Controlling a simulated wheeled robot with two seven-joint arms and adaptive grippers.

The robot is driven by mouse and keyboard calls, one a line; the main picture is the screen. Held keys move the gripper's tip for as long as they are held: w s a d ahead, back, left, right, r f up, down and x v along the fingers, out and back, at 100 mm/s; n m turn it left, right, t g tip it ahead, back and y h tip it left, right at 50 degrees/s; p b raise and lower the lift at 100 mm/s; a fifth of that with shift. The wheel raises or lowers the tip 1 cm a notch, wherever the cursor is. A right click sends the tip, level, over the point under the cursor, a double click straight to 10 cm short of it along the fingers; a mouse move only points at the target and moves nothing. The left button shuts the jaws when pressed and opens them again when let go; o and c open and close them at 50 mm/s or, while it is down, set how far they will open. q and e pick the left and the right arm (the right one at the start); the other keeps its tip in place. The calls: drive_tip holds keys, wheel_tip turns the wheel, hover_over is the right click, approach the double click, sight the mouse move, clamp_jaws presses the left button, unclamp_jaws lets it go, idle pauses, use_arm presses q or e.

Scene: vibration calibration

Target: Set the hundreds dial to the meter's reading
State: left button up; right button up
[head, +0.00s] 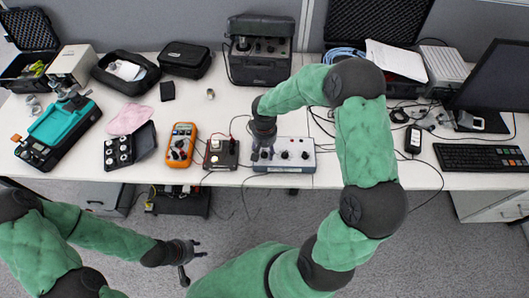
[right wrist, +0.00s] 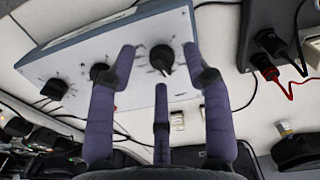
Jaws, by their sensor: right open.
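A grey-white dial box (head: 290,158) with a row of black knobs stands near the table's front edge; it also shows in the right wrist view (right wrist: 120,50). My right gripper (head: 262,152) is over the box's left end in the head view. In the right wrist view its open fingers (right wrist: 168,75) are on either side of an end dial (right wrist: 162,57); contact is unclear. The dial labels are too small to read. An orange meter (head: 181,144) lies to the left; its reading is not legible. My left gripper (head: 190,262) hangs empty in front of the table, fingers apart.
A dark terminal box (head: 221,154) with cables stands between meter and dial box. A black case with several round pieces (head: 118,152) and a teal device (head: 60,126) are further left. A keyboard (head: 480,158) is at right. Loose cables run behind the dial box.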

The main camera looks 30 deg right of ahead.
drive_tip(key=shift+f, duration=0.55)
clamp_jaws()
drive_tip(key=shift+s+n, duration=0.15)
drive_tip(key=shift+n, duration=0.25)
